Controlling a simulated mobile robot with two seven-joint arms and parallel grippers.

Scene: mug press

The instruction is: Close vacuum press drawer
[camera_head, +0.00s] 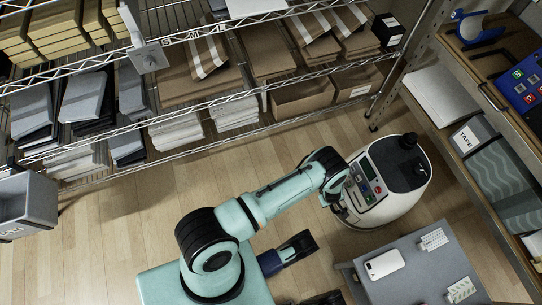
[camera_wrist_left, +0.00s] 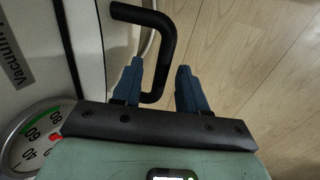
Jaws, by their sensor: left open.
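The vacuum press (camera_head: 414,200) is a rounded white machine with a dark top and a small control panel, standing on the floor right of centre. My left arm reaches across to its left side. My left gripper (camera_wrist_left: 160,64) is open, with its two blue fingers apart. A bent black handle (camera_wrist_left: 165,35) curves from the white press body, and its lower end lies between the fingers, with no clear grip on it. The drawer itself is hard to make out in the head view, partly hidden by my wrist.
A round gauge (camera_wrist_left: 35,135) is close to the left gripper's body. Wire shelves with boxes (camera_head: 302,97) line the back, and a workbench (camera_head: 500,115) runs along the right.

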